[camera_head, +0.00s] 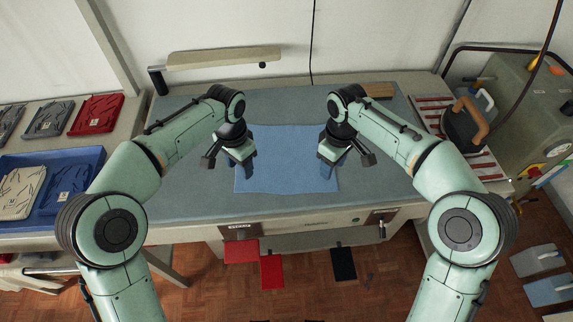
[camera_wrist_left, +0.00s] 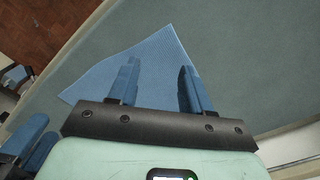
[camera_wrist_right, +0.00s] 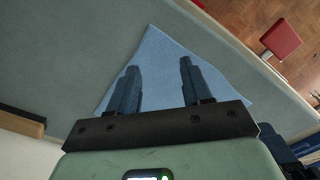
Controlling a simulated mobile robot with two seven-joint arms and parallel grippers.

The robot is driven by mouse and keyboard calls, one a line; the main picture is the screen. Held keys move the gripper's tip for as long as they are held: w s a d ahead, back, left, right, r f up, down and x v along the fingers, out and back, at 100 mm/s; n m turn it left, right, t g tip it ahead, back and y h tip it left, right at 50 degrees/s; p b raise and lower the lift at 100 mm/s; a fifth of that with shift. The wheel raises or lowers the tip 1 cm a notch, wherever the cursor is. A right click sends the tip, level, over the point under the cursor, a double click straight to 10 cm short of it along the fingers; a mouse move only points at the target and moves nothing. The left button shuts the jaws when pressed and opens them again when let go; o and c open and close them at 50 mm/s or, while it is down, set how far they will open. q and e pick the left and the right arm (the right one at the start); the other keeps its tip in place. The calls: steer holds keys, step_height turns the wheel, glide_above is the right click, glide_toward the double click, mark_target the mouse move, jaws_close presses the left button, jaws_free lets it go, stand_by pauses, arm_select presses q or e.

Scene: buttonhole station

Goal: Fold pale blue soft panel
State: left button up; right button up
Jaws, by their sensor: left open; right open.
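The pale blue soft panel (camera_head: 288,160) lies flat and spread out on the grey-blue table top. My left gripper (camera_head: 240,165) is open over the panel's left edge. In the left wrist view its two fingers (camera_wrist_left: 158,85) are apart with the panel (camera_wrist_left: 150,50) below them. My right gripper (camera_head: 330,158) is open over the panel's right edge. In the right wrist view its fingers (camera_wrist_right: 158,85) are apart above the panel (camera_wrist_right: 165,60). Nothing is between either pair of fingers. Whether the fingertips touch the cloth I cannot tell.
The table top (camera_head: 190,190) is clear around the panel. A wooden block (camera_head: 377,90) lies at the back right, and an iron with a tan handle (camera_head: 468,122) stands on a striped pad at right. A lamp (camera_head: 222,57) stands behind. Blue (camera_head: 85,165) and red (camera_head: 97,113) trays are left.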

mark_target(244, 188)
arm_select(q)
steer(key=shift+s+f, duration=0.15)
steer(key=shift+f, duration=3.7)
arm_select(e)
steer(key=shift+s+f, duration=0.15)
steer(key=shift+f, duration=3.7)
arm_select(q)
steer(key=shift+f, duration=0.25)
arm_select(e)
steer(key=shift+f, duration=0.25)
arm_select(q)
steer(key=shift+s+r, duration=0.1)
steer(key=c, duration=0.4)
arm_select(e)
steer(key=shift+s+r, duration=0.1)
steer(key=c, duration=0.4)
arm_select(q)
jaws_close()
arm_select(e)
jaws_close()
arm_select(q)
steer(key=shift+a, duration=0.1)
arm_select(e)
steer(key=shift+d, duration=0.1)
